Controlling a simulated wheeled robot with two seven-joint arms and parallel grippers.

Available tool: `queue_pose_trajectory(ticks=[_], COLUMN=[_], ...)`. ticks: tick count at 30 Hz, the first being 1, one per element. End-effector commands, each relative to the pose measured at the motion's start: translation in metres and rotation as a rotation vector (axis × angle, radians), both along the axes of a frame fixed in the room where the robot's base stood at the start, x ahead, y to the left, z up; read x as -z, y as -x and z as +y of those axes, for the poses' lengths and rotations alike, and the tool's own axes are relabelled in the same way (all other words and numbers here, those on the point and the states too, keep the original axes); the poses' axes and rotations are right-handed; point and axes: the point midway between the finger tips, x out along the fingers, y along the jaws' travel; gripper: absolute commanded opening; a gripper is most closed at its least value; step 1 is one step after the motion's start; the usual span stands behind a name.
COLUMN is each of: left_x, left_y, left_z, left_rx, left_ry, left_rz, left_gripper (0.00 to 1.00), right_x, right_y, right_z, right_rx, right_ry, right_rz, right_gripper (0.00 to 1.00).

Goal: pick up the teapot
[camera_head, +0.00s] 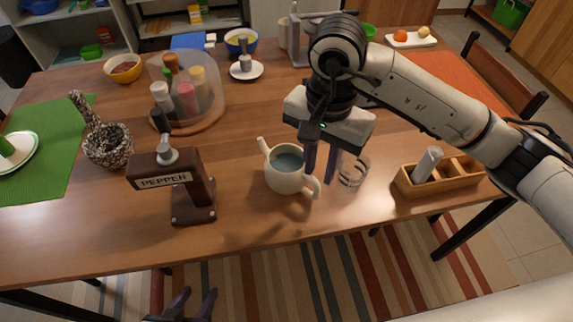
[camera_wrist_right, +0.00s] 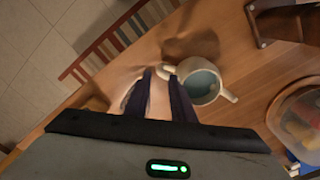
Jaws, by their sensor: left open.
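The teapot (camera_head: 284,180) is a cream pot with a bluish inside, standing upright on the wooden table. Its spout points to the upper left and its handle (camera_head: 314,187) to the lower right. My right gripper (camera_head: 321,176) points down just beside the teapot on the handle side, its fingers apart. In the right wrist view the teapot (camera_wrist_right: 203,86) lies just beyond the fingers (camera_wrist_right: 160,78), with its handle close to the fingertips; I cannot tell whether they touch. My left gripper (camera_head: 190,300) is open and empty below the table's front edge.
A clear glass (camera_head: 354,174) stands right beside my right gripper. A brown pepper dispenser (camera_head: 194,190) stands left of the teapot. A wooden box (camera_head: 455,179) is at the right. A covered spice stand (camera_head: 209,121) is behind. The table front is clear.

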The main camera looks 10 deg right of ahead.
Motion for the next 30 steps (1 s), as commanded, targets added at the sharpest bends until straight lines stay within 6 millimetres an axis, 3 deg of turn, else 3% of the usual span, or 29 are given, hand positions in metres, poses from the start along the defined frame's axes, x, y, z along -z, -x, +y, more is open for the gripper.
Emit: queue_pose_trajectory(ticks=[3,11,18,28,30], left_x=[-0.001,-0.003,-0.008,-0.008,-0.008], left_y=[0.001,0.003,0.003,0.003,0.003], left_z=[0.000,0.001,0.001,0.001,0.001], left_rx=[0.000,-0.002,-0.002,-0.002,-0.002], left_ry=[0.000,0.001,0.000,-0.001,-0.001], left_rz=[0.003,0.005,0.005,0.005,0.005], left_gripper=[0.42,0.42,0.42,0.42,0.42], right_x=[0.019,0.041,0.076,0.083,0.083], right_y=[0.002,0.000,-0.003,-0.004,-0.004], right_z=[0.000,0.000,-0.003,-0.003,-0.003], right_rx=[0.001,0.002,0.003,0.001,0.001], right_ry=[-0.003,-0.005,-0.007,-0.007,-0.007], right_rz=[0.007,0.008,0.007,0.003,0.003], right_gripper=[0.22,0.22,0.22,0.22,0.11])
